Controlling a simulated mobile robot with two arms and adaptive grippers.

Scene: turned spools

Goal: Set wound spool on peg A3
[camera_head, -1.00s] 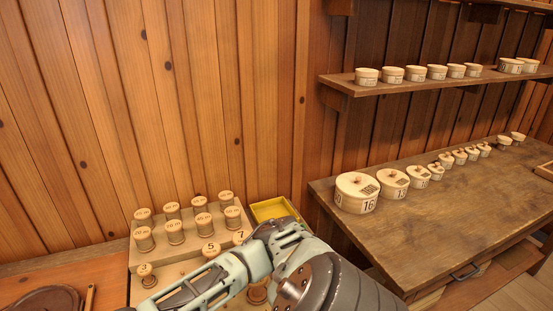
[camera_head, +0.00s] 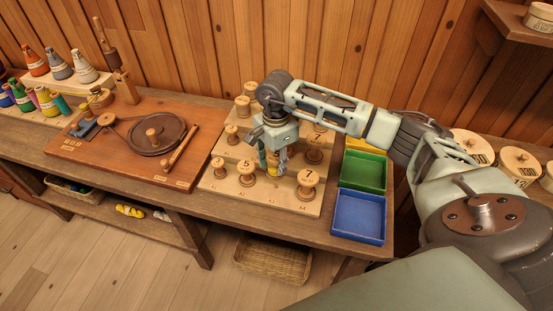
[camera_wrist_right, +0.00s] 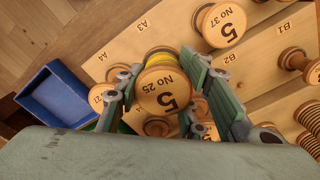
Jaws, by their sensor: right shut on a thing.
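My right gripper (camera_head: 273,160) is shut on a wound spool marked 5, No 25 (camera_wrist_right: 160,88), with yellow thread under its pale wooden top. It holds the spool over the front row of the stepped peg board (camera_head: 225,190). In the right wrist view, the spool is between the fingers near the A3 label (camera_wrist_right: 143,25); its lower end and peg A3 are hidden, so I cannot tell whether it is on the peg. A spool marked 5, No 37 (camera_wrist_right: 222,24) stands to one side, a spool marked 7 (camera_head: 307,183) to the other. My left gripper is out of view.
More spools stand on the board's upper steps, close around the gripper. Green (camera_head: 362,172) and blue (camera_head: 358,217) trays lie right of the board. A winding device (camera_head: 135,138) and coloured thread cones (camera_head: 60,66) are at left. A basket (camera_head: 272,260) sits below.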

